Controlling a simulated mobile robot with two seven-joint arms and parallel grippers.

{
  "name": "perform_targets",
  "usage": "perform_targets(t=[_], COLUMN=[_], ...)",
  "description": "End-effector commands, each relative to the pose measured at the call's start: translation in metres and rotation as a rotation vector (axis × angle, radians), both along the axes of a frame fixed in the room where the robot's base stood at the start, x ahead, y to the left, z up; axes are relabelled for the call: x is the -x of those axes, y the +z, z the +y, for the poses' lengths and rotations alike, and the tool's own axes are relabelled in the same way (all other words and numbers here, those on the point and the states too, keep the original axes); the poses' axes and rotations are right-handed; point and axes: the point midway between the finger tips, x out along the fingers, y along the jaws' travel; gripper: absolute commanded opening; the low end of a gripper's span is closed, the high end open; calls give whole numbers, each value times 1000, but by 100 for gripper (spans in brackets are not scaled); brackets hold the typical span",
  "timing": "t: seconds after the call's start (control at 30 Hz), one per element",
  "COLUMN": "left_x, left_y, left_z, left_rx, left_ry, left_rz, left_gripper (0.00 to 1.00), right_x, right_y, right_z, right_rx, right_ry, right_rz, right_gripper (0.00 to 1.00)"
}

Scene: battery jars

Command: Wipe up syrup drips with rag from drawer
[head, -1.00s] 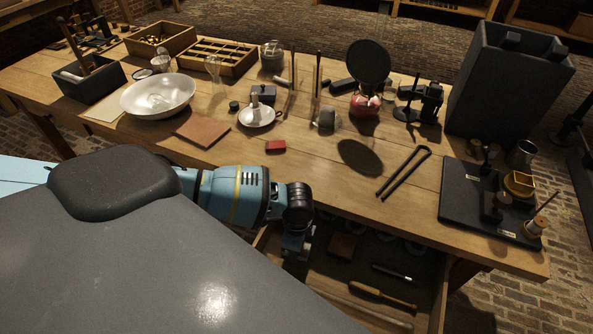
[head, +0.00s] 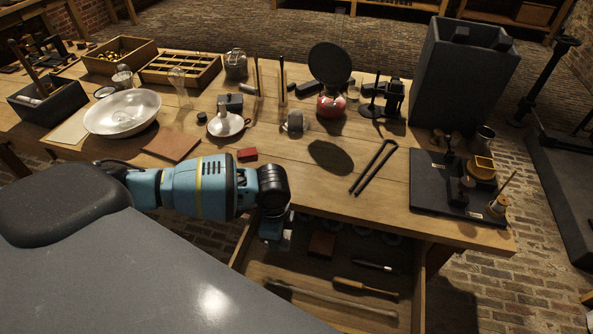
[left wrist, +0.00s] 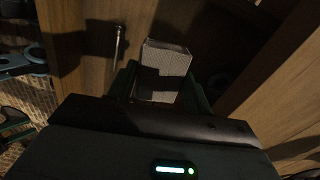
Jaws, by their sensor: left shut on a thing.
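My left gripper (head: 275,240) is low at the left side of the open drawer (head: 300,276), below the table's front edge. In the left wrist view its fingers (left wrist: 162,85) are shut on a pale grey, squarish, folded-looking thing (left wrist: 166,60), partly in shadow; I cannot tell surely that it is the rag. In the head view that thing is not clear. The drawer holds a brown block (head: 322,243), a slim tool (head: 375,265) and a wooden-handled tool (head: 365,288). I cannot make out any syrup drips. My right gripper is not in view.
On the table (head: 290,190) stand a white bowl (head: 122,113), a brown leather-like piece (head: 172,146), a red block (head: 247,154), a chamberstick (head: 226,125), black tongs (head: 373,168) and a dark tray with small parts (head: 430,185). A tall grey box (head: 460,80) stands at the back right.

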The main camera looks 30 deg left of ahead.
Motion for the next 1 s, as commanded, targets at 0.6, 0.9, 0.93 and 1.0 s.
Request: perform_targets(t=[0.6, 0.9, 0.93, 1.0], left_x=[58, 76, 77, 78], left_y=[50, 68, 69, 70], left_z=[-39, -43, -43, -43], left_rx=[6, 1, 1, 1], left_ry=[845, 1185, 1198, 1220], left_rz=[11, 1, 1, 0], left_gripper=[32, 32, 32, 32], right_x=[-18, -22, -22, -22], right_y=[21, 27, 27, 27], right_z=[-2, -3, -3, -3], right_rx=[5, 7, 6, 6], right_ry=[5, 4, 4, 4], right_rz=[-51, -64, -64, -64], right_gripper=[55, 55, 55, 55])
